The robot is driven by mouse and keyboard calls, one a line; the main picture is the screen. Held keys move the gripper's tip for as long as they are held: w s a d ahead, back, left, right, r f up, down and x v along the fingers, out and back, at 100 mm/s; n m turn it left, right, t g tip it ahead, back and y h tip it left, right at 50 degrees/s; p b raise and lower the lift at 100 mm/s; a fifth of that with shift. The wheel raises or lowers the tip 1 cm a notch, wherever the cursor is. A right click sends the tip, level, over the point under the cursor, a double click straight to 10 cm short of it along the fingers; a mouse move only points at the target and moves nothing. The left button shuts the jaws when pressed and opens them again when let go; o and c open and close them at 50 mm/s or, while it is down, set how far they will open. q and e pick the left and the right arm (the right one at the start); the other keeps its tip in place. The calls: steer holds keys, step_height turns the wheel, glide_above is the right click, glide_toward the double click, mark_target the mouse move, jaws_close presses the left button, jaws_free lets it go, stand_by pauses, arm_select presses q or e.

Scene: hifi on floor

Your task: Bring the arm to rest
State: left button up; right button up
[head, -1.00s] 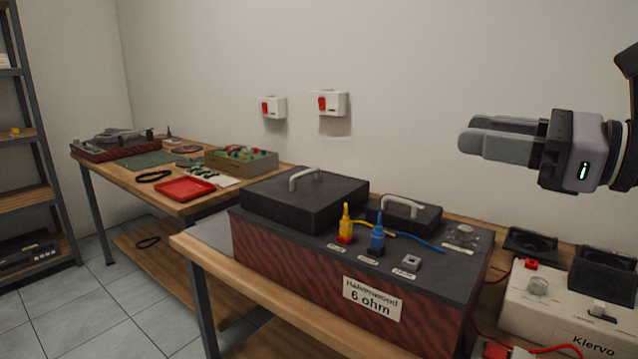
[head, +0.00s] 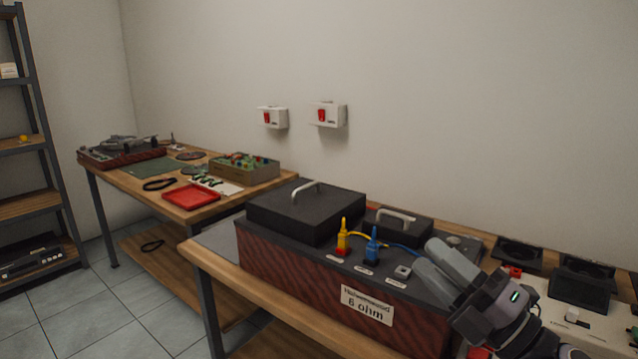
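My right gripper (head: 428,254) is in the lower right of the head view, over the right end of the amplifier box. Its two grey fingers lie side by side, with no clear gap between them and nothing held. They point up and to the left. The fingers overlap the right part of the box in the picture; I cannot tell how far above it they are. My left gripper is not in view.
The dark amplifier box (head: 300,265) with yellow and blue plugs stands on a wooden bench (head: 215,268). A white unit (head: 590,322) and black speakers (head: 585,283) are to the right. Another bench holds a red tray (head: 190,196). Two wall switches (head: 327,115) hang behind.

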step_height(320, 180, down, 11)
steer(key=s+d+m+t+h+p, duration=0.25)
steer(key=m+h, duration=0.45)
steer(key=m, duration=0.6)
steer(key=s+f+m+g+h+p, duration=0.1)
steer(key=s+f+m+g+h, duration=0.2)
steer(key=s+f+m, duration=0.3)
steer(key=s+d+f+m+g+h+p, duration=0.1)
steer(key=s+f+m+g, duration=0.4)
steer(key=s+f, duration=0.6)
step_height(320, 180, down, 5)
steer(key=shift+s+d+r+m+h+p, duration=0.1)
steer(key=shift+s+d+m+h+p, duration=0.3)
steer(key=shift+m+h, duration=0.6)
steer(key=shift+a+g, duration=0.15)
steer(key=shift+g, duration=0.1)
